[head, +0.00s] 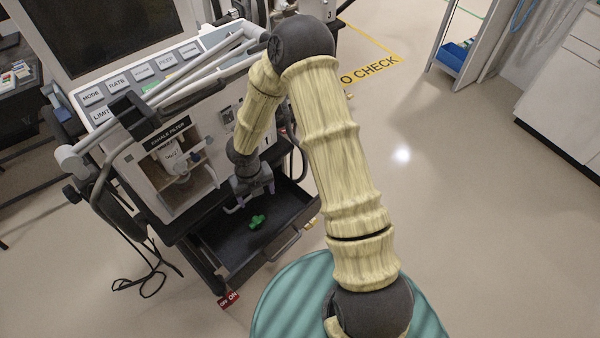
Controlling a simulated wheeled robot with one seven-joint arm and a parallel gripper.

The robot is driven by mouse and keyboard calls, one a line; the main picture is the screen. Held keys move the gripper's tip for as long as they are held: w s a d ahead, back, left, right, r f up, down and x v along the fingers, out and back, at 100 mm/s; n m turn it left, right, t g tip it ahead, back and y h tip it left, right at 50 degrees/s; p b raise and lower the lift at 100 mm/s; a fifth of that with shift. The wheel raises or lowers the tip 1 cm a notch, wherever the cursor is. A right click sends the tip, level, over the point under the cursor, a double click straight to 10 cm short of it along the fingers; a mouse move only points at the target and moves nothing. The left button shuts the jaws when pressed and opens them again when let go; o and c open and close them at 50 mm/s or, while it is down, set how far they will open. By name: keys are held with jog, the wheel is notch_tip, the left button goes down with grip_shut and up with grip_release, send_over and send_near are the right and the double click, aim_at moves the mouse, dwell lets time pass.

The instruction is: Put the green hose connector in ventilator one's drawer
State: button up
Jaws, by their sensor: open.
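The green hose connector (258,222) lies on the floor of the open drawer (226,251) of ventilator one. The ventilator (155,130) carries the number 1 on its front, beside an exhalation filter compartment. My gripper (250,205) is over the drawer, just above and behind the connector in the picture. Its fingers are open and appear apart from the connector.
The drawer's handle (286,245) sticks out at its front. Black cables (150,275) lie on the floor at left. Open floor (460,200) spreads to the right, with a white cabinet (572,80) beyond.

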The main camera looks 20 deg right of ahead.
jog(key=s+d+r+n+t, duration=0.1)
jog(key=s+d+r+n, duration=0.3)
jog(key=r+n, duration=0.3)
jog(key=s+d+r+n, duration=0.3)
jog(key=r+n, duration=0.4)
jog(key=n, duration=0.8)
jog(key=s+d+r+n+t, duration=0.1)
jog(key=s+d+r+n, duration=0.3)
jog(key=r+n, duration=0.4)
jog(key=shift+s+d+n+t, duration=0.3)
jog(key=shift+s+n, duration=0.2)
jog(key=shift+n, duration=1.5)
jog(key=shift+c, duration=0.2)
